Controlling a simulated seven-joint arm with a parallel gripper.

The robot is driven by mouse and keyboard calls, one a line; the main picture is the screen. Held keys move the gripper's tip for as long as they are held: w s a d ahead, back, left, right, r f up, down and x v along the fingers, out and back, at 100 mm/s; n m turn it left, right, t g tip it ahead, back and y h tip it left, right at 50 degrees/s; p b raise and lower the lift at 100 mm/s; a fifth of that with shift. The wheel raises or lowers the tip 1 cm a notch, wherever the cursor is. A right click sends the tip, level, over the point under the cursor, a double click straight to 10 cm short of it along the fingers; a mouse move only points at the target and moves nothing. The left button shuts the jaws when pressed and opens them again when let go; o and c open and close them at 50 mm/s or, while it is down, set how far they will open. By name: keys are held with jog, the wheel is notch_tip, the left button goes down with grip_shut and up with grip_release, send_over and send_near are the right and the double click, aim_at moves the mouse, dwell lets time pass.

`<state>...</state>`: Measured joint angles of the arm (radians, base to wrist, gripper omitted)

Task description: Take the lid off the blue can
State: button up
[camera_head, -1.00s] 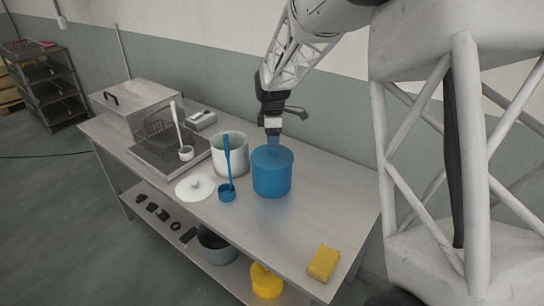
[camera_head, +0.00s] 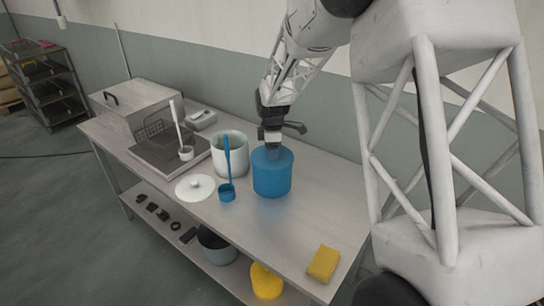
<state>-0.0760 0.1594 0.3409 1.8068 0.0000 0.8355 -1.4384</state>
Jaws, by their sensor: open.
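The blue can (camera_head: 272,181) stands upright on the metal table, right of the white pot. Its blue lid (camera_head: 277,158) covers the top; the lid's knob is hidden behind or between my gripper's fingers. My gripper (camera_head: 272,141) points down right above the lid, at the lid's back half. Its jaws are open, and I cannot tell whether they touch the lid.
Left of the can stand a white pot (camera_head: 230,160), a blue ladle (camera_head: 227,190) and a white lid (camera_head: 195,187). A sink with a basket is farther left. A yellow sponge (camera_head: 323,264) lies at the front right. The table right of the can (camera_head: 320,200) is clear.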

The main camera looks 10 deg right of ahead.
jog(key=shift+f, duration=0.1)
dwell(0.5)
jog(key=c, duration=1)
jog(key=shift+r, duration=0.65)
jog(key=shift+s+r, duration=0.2)
jog(key=shift+r, duration=0.4)
jog(key=shift+s+r, duration=0.15)
jog(key=shift+r, duration=0.45)
jog(key=s, duration=0.5)
jog(key=s+r, duration=0.1)
jog(key=s, duration=0.4)
jog(key=s+d, duration=0.1)
jog(key=s, duration=0.4)
jog(key=shift+s+d+r, duration=0.1)
jog(key=shift+s+r, duration=0.05)
